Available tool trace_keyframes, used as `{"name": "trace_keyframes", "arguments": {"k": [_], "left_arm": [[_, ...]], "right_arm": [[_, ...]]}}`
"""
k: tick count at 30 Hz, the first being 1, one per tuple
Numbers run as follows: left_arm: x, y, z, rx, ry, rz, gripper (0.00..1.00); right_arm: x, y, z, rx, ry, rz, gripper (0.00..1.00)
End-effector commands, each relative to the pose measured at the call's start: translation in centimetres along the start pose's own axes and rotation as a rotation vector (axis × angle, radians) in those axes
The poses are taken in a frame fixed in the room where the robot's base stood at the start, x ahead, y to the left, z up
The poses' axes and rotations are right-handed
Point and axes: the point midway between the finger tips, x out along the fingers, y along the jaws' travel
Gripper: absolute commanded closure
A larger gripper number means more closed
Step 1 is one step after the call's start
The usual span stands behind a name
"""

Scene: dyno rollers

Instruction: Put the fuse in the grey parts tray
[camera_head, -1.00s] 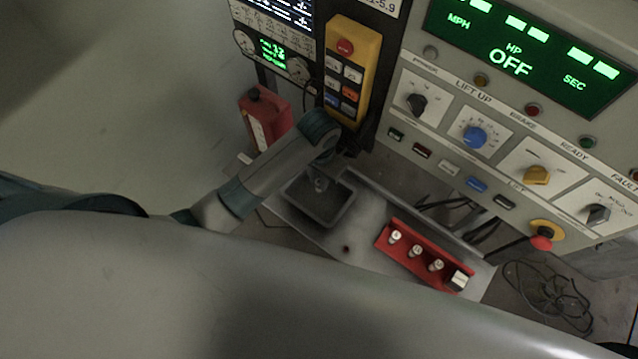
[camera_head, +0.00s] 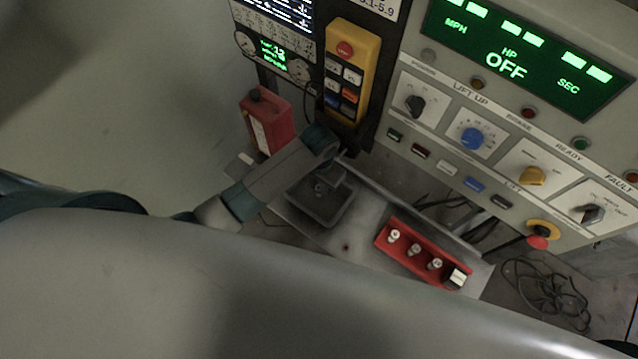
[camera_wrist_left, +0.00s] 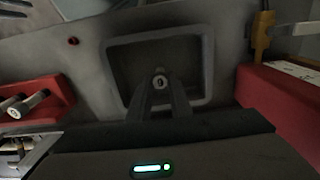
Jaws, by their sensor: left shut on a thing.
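The grey parts tray (camera_head: 343,212) is a shallow square tray on the metal shelf; it also shows in the left wrist view (camera_wrist_left: 203,55). My left gripper (camera_head: 325,184) reaches in over the tray from above. My right gripper is not in view.
A red fuse rack (camera_head: 405,257) with several fuses stands on the shelf right of the tray. A red box (camera_head: 268,122) stands left of the tray. The control panel (camera_head: 500,130) with knobs and a yellow pendant (camera_head: 351,72) rise behind. Bare shelf lies between tray and rack.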

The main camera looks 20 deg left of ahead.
Motion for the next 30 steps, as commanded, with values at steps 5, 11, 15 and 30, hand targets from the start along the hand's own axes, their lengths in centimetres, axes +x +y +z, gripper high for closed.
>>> {"name": "trace_keyframes", "arguments": {"k": [5, 11, 15, 30], "left_arm": [[0.1, 0.1, 0.1, 0.0, -0.003, 0.001, 0.63], [0.1, 0.0, 0.1, 0.0, -0.002, 0.001, 0.63], [-0.1, 0.0, 0.1, 0.0, -0.001, 0.001, 0.63], [-6.0, 0.0, -0.1, 0.001, 0.004, 0.002, 0.63]], "right_arm": [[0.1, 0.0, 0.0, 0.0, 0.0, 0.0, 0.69], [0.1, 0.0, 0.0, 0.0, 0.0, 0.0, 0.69], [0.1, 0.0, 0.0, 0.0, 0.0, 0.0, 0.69], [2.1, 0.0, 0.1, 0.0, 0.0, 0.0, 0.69]]}}
